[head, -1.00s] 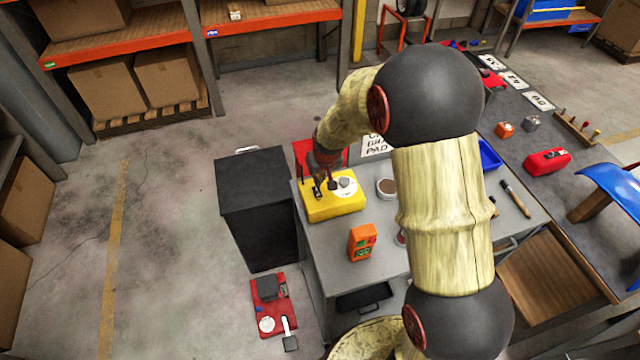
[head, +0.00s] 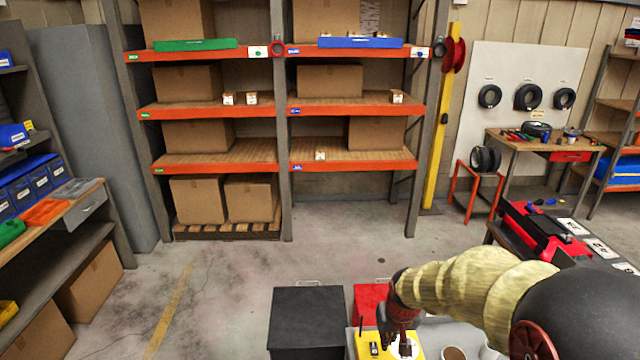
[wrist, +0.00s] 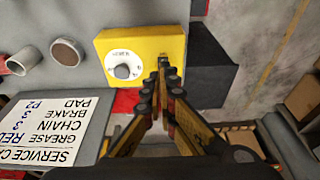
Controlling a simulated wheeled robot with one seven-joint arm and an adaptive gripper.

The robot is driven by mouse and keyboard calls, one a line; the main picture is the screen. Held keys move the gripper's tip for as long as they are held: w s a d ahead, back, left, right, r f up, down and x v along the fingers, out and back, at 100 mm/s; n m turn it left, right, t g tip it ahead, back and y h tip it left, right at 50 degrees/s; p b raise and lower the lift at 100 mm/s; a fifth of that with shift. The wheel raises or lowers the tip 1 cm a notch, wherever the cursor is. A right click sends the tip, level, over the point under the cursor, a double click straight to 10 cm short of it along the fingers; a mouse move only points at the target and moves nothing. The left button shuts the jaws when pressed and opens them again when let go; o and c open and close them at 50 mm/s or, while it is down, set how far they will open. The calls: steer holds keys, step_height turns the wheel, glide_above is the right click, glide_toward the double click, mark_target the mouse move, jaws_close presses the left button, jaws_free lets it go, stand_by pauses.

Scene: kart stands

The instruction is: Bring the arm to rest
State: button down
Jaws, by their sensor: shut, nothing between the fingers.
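My gripper (head: 400,338) hangs over the yellow box at the bottom of the head view, with my arm reaching in from the right. In the wrist view my gripper (wrist: 163,70) has its fingertips together, with nothing between them. The tips show in front of the right side of the yellow box (wrist: 110,38), which has a round dial (wrist: 122,70). I cannot tell whether they touch it. The yellow box (head: 363,350) is cut by the lower edge of the head view.
A black cabinet (head: 307,318) stands left of the yellow box. A service card (wrist: 45,130) and a round cup (wrist: 68,52) lie near the box. Orange shelving (head: 350,110) stands at the back, with open concrete floor (head: 345,235) before it.

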steer(key=s+r+t+b, duration=0.1)
steer(key=s+r+b, duration=0.3)
steer(key=s, duration=0.8)
steer(key=s+r+t+b, duration=0.1)
steer(key=s+r+b, duration=0.2)
steer(key=s+r, duration=0.5)
steer(key=s, duration=0.5)
steer(key=shift+s+a+r+t+b, duration=0.15)
steer(key=shift+a+r+t+b, duration=0.05)
steer(key=shift+a+t+b, duration=0.15)
steer(key=c, duration=2.6)
jaws_free()
